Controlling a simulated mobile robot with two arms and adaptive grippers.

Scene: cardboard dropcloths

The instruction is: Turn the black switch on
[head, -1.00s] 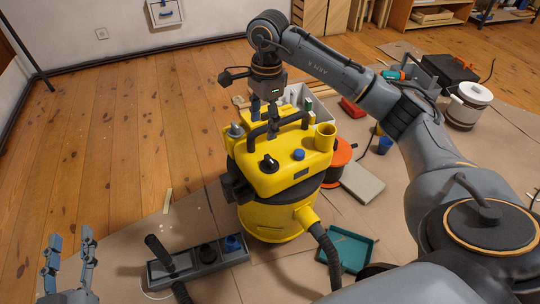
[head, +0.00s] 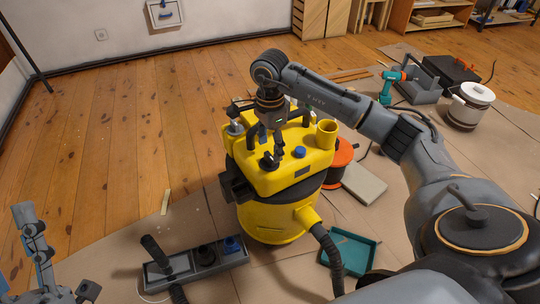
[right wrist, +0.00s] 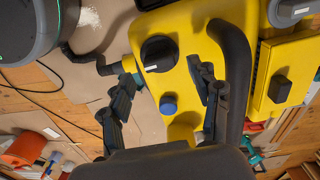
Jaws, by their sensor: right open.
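The black switch (right wrist: 159,54) is a round knob with a white mark, on top of the yellow vacuum (head: 275,215). In the right wrist view it lies just beyond and between the tips of my right gripper (right wrist: 163,76), which is open and empty. A blue knob (right wrist: 168,103) lies between the fingers, nearer the palm. In the head view my right gripper (head: 276,152) points down over the vacuum's top and partly hides the switch. My left gripper (head: 52,250) is at the lower left, fingers apart and empty, far from the vacuum.
The vacuum's black handle (right wrist: 234,75) stands close beside my right finger. A yellow cup-like port (head: 326,133) rises at the vacuum's right. A grey tray with dark items (head: 195,264) and a teal tray (head: 348,250) lie on the cardboard. Open floor is at left.

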